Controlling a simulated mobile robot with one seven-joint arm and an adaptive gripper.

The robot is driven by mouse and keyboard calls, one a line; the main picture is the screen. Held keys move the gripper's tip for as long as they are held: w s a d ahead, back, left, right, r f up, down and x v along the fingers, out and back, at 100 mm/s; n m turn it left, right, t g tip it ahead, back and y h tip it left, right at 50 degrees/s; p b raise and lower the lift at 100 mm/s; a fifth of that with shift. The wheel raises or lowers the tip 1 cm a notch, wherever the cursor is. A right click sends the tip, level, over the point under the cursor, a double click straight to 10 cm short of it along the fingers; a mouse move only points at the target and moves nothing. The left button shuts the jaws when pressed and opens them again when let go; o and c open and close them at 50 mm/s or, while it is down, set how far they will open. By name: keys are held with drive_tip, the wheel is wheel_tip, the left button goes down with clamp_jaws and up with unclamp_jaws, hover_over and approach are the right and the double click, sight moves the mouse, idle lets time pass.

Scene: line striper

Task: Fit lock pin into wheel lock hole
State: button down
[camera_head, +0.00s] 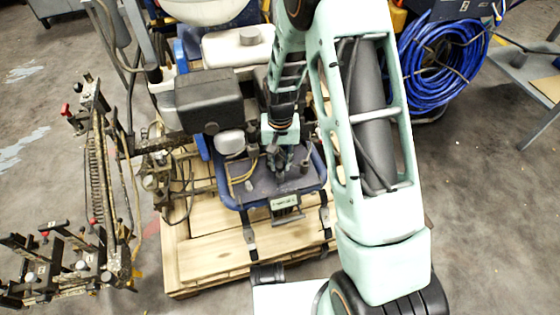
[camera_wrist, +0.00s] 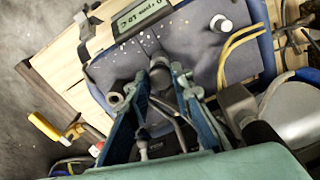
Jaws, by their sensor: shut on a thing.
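My gripper (camera_head: 281,168) points down over the dark blue-grey tray-like top of the line striper (camera_head: 262,190), near its middle. In the wrist view its two teal fingers (camera_wrist: 168,88) close in around a small dark grey metal piece (camera_wrist: 161,76), which looks like the lock pin. The fingers hide much of it, and I cannot tell whether its end touches anything. A thin curved metal piece shows between the fingers below it. I cannot make out the wheel lock hole in either view.
The striper stands on a wooden pallet (camera_head: 215,262). A display (camera_wrist: 139,18) and yellow cables (camera_wrist: 238,42) are close to the gripper. A metal frame with clamps (camera_head: 98,180) stands at left. A blue hose coil (camera_head: 440,62) and grey table (camera_head: 530,72) are at right.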

drive_tip(key=shift+f+b, duration=0.45)
drive_tip(key=shift+f, duration=0.2)
drive_tip(key=c, duration=1.3)
unclamp_jaws()
drive_tip(key=shift+r+p, duration=2.65)
drive_tip(key=shift+r, duration=0.9)
